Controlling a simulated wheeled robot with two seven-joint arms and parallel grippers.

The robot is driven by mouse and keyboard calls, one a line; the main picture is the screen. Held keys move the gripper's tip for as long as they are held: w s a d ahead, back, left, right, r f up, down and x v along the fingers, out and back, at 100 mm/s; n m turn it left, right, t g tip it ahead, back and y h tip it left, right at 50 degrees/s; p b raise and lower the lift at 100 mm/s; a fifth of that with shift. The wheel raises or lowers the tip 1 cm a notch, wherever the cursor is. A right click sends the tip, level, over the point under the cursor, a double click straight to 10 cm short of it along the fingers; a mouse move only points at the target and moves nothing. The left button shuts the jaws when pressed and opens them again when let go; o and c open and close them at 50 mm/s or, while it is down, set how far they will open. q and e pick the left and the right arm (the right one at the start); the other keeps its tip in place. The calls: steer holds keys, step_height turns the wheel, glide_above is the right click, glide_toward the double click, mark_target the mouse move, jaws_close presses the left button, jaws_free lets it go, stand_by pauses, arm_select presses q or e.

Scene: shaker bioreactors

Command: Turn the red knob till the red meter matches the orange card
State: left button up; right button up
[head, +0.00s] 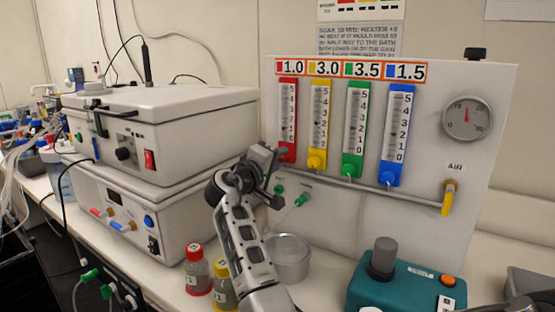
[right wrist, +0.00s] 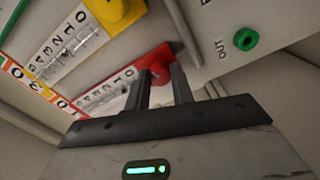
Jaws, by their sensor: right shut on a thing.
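The red meter (head: 288,112) is the leftmost of the flow meters on the white panel. Its small marker seems to sit low on the scale, near 1, but is too small to read surely. The orange-edged card (head: 350,70) above reads 1.0 beside red, then 3.0, 3.5 and 1.5. My right gripper (head: 275,160) is at the foot of the red meter and hides most of the knob in the head view. In the right wrist view its fingers (right wrist: 163,85) are shut on the red knob (right wrist: 159,72). My left gripper is not in view.
Yellow (head: 318,162), green (head: 352,165) and blue (head: 390,180) knobs stand to the right. A metal pipe with a yellow-handled valve (head: 448,198) runs below.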

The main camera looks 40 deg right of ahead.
steer(key=o, duration=1)
steer(key=v, duration=0.8)
steer(key=shift+f, duration=0.1)
